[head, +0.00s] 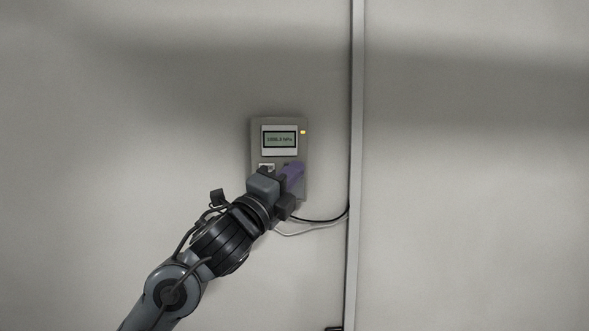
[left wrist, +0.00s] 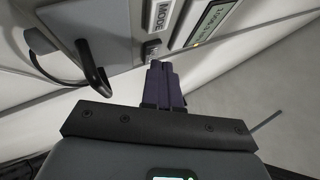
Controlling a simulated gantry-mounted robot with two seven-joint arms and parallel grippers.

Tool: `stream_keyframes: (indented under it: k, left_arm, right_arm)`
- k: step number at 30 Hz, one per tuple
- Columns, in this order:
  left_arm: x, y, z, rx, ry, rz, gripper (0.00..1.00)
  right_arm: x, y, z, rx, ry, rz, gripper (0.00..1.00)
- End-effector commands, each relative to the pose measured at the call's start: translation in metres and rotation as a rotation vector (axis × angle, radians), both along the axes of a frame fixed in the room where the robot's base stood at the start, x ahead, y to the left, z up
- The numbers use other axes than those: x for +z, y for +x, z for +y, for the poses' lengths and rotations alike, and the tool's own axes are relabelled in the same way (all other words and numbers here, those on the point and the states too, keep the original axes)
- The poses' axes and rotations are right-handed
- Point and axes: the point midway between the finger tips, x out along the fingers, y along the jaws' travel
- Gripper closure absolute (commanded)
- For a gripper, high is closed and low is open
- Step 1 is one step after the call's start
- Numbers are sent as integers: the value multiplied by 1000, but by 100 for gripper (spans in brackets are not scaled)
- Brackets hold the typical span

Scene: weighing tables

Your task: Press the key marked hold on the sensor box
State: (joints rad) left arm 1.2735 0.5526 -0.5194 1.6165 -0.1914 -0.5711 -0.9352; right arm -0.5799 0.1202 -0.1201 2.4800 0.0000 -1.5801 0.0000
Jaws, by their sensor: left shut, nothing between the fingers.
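The grey sensor box (head: 256,136) is fixed to the pale wall in the head view, with a lit display (head: 280,139) and a small yellow light (head: 303,132). My left gripper (head: 294,168) is over the lower part of its face, its purple fingers shut and empty. In the left wrist view, the fingertips (left wrist: 161,64) are close to a small key (left wrist: 152,48) beside a label reading MODE (left wrist: 164,15). I cannot tell whether they touch it. The mark hold is not readable in either view. My right gripper is out of view.
A dark cable and a pale cable (head: 296,233) run from below the box to a vertical metal strip (head: 356,120) at its right. The surrounding wall is bare.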

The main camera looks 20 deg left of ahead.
Motion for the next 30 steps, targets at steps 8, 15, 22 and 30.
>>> stream_keyframes:
  k: [8,15,22,30]
  left_arm:
    - [0,-7,-3,1,-1,-1,100]
    - [0,-8,-3,0,0,-1,100]
    - [-1,-20,-10,-1,2,-2,100]
    - [-1,-44,-21,-1,2,-3,100]
  right_arm:
    - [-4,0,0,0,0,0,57]
    - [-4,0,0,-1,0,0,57]
    - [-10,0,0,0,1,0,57]
    - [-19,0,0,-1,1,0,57]
